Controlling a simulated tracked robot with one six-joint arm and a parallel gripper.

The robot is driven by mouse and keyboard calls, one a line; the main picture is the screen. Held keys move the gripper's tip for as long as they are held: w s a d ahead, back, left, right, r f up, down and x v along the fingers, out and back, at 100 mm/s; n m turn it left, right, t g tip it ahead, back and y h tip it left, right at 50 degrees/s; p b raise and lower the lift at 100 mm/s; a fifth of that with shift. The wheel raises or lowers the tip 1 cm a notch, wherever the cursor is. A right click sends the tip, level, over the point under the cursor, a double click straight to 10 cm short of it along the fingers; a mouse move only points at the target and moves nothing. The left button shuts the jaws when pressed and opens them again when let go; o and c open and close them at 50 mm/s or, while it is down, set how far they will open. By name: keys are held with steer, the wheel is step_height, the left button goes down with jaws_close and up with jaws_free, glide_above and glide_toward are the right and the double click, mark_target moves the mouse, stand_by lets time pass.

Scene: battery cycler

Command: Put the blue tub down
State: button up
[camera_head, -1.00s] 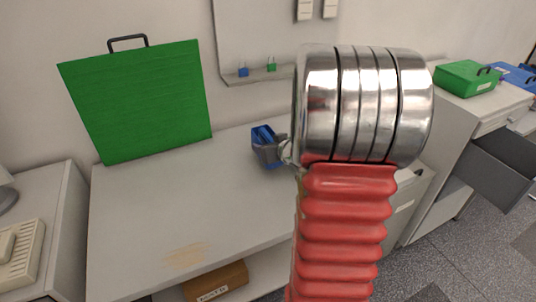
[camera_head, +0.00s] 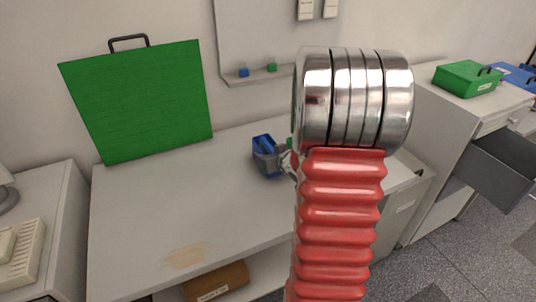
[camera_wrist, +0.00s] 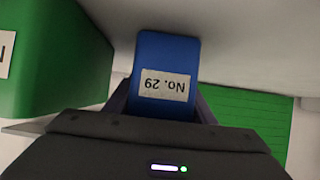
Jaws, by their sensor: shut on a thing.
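The blue tub (camera_wrist: 165,55) is between the jaws of my gripper (camera_wrist: 163,105) in the wrist view. Its white label reads "No. 29", upside down in that view. In the head view the tub (camera_head: 263,141) shows only as a small blue piece, held in my dark gripper (camera_head: 268,162) over the white table (camera_head: 150,205). My red and metal arm hides part of the wrist. I cannot tell whether the tub touches the table.
A green container (camera_wrist: 45,60) with a white label stands close beside the tub in the wrist view. A green board (camera_head: 140,100) with a handle leans on the wall at the table's back left. The table's left and front are clear. An open drawer (camera_head: 500,168) juts out at right.

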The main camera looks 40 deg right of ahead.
steer(key=o, duration=1.3)
steer(key=shift+s+a+r, duration=0.1)
steer(key=shift+s+r, duration=0.25)
steer(key=shift+s, duration=0.05)
steer(key=v, duration=1.1)
steer(key=shift+f, duration=0.1)
